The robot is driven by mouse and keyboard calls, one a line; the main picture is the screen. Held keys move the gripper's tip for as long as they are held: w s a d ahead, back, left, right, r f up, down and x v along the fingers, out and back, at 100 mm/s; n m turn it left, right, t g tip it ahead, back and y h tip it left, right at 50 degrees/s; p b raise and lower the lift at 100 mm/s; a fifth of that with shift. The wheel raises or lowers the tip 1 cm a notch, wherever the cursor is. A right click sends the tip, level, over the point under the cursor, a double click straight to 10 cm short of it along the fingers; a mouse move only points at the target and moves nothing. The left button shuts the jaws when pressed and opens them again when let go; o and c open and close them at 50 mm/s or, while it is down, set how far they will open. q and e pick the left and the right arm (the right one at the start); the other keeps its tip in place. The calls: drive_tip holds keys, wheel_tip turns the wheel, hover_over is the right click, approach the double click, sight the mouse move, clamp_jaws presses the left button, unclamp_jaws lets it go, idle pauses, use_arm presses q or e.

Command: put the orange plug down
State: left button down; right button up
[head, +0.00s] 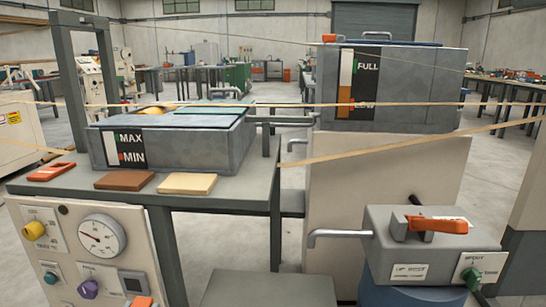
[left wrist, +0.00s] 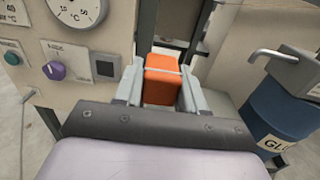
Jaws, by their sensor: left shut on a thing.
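The orange plug (left wrist: 161,84) is a small block in the left wrist view, with a thin pale line across its upper part. My left gripper (left wrist: 160,90) is shut on it, one finger on each side. The plug's lower end is hidden by the gripper body. In the head view a small orange piece (head: 141,301) shows at the bottom edge, probably the top of the same plug; the gripper itself is not visible there. My right gripper is in neither view.
A grey table (head: 258,190) holds a MAX/MIN tank (head: 190,150) and orange (head: 50,172), brown (head: 124,180) and cream (head: 187,184) pieces along its front. A control panel (head: 75,250) stands below left. A spouted box (head: 420,255) sits on a blue drum at right. Pale strips stretch across.

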use_arm(q)
wheel_tip(320, 180, up, 32)
drive_tip(key=s+d+p, duration=0.1)
drive_tip(key=s+p, duration=0.1)
drive_tip(key=p, duration=3)
drive_tip(key=shift+s+d+r+p, duration=0.15)
drive_tip(key=shift+s+d+p, duration=0.2)
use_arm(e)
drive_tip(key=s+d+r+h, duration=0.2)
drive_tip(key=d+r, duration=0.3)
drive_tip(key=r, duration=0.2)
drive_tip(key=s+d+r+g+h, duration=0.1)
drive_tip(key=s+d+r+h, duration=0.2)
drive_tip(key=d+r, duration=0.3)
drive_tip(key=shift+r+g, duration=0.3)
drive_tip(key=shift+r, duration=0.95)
use_arm(q)
drive_tip(key=shift+a, duration=0.1)
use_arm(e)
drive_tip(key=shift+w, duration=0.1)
